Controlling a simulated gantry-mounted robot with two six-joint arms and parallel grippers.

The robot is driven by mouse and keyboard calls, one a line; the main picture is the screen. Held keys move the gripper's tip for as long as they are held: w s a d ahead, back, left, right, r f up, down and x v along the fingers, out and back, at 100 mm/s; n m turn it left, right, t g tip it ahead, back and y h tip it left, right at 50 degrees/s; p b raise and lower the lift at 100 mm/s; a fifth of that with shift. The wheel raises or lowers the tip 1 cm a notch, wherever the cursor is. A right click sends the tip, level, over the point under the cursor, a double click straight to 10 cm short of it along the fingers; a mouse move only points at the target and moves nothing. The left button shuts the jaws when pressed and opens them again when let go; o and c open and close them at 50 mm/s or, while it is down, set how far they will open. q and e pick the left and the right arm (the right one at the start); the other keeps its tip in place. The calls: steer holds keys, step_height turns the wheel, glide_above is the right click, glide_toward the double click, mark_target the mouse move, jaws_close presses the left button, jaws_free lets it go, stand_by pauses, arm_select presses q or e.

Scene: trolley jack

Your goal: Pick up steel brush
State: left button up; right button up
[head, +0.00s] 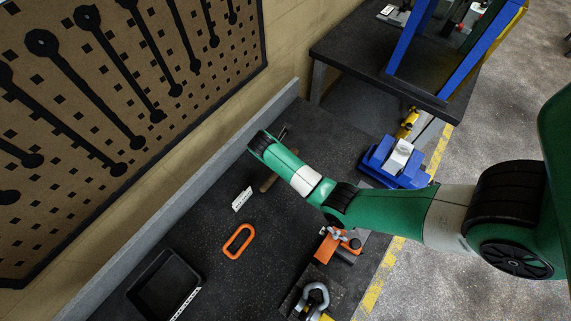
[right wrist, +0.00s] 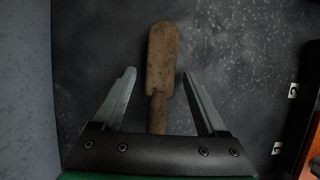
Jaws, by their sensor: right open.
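The steel brush (right wrist: 162,60) shows in the right wrist view as a brown, worn wooden piece with a broad paddle-shaped end and a narrower neck. It lies on the dark bench top; its bristles are not visible. My right gripper (right wrist: 159,76) is open, with one finger on each side of the brush and gaps on both sides. The neck runs down behind the gripper's body. My left gripper is not in view.
A white slotted piece (head: 242,199), an orange ring (head: 239,241) and a black tray (head: 164,284) lie on the bench. An orange tool (head: 332,243), a shackle (head: 315,297) and a blue vise (head: 394,163) are near its right edge. A raised grey edge (head: 205,178) borders the wall side.

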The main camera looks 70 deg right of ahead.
jaws_close()
steer(key=shift+r, duration=0.1)
stand_by(0.4)
steer(key=shift+r, duration=0.55)
steer(key=r+p, duration=0.1)
steer(key=r, duration=0.2)
steer(key=shift+s+a+p, duration=0.15)
steer(key=shift+s+p, duration=0.05)
steer(key=shift+p, duration=0.2)
steer(key=s+a+r+p, duration=0.6)
steer(key=s+r+p, duration=0.3)
steer(key=s, duration=0.3)
steer(key=shift+p, duration=0.55)
